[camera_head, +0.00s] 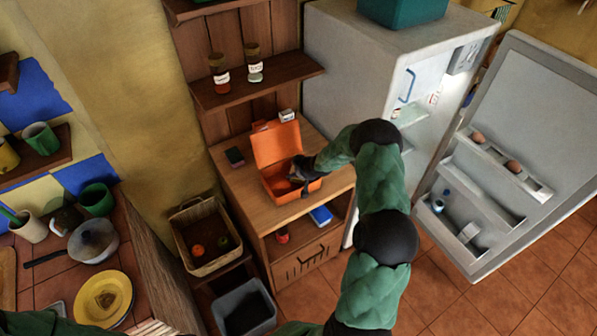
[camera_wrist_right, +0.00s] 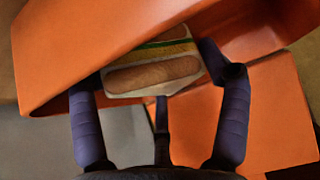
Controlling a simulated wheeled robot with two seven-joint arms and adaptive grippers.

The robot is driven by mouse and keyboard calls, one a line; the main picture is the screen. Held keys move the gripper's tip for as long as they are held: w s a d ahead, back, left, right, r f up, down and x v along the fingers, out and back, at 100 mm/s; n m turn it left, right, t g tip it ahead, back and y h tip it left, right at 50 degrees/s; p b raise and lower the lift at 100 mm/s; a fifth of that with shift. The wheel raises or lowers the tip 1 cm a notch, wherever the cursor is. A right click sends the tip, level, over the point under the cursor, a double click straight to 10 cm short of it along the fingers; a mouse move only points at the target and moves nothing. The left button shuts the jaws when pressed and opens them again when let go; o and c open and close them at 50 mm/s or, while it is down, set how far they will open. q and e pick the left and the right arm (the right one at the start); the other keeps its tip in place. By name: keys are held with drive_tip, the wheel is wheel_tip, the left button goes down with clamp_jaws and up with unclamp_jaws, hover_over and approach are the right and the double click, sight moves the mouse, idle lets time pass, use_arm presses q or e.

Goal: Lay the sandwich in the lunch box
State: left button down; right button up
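The orange lunch box (camera_head: 270,147) stands open on the wooden cabinet top, its lid raised at the back. My right gripper (camera_head: 297,172) reaches into it from the right. In the right wrist view the sandwich (camera_wrist_right: 153,68), with pale bread and a green and yellow filling, sits between the fingers of my right gripper (camera_wrist_right: 152,70), which look closed against its two sides. Orange walls of the lunch box (camera_wrist_right: 95,45) are around it. I cannot tell if the sandwich touches the box floor. My left gripper is not in view.
A dark small object (camera_head: 234,156) lies left of the lunch box, and a small jar (camera_head: 287,115) stands behind it. A shelf with two bottles (camera_head: 219,74) hangs above. The fridge (camera_head: 345,65) stands open at the right. A wicker basket (camera_head: 204,238) is at the lower left.

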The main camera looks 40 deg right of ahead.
drive_tip(key=shift+o, duration=1)
drive_tip(key=shift+r+p, duration=0.45)
drive_tip(key=shift+r, duration=0.15)
drive_tip(key=p+v, duration=0.2)
drive_tip(key=v, duration=1)
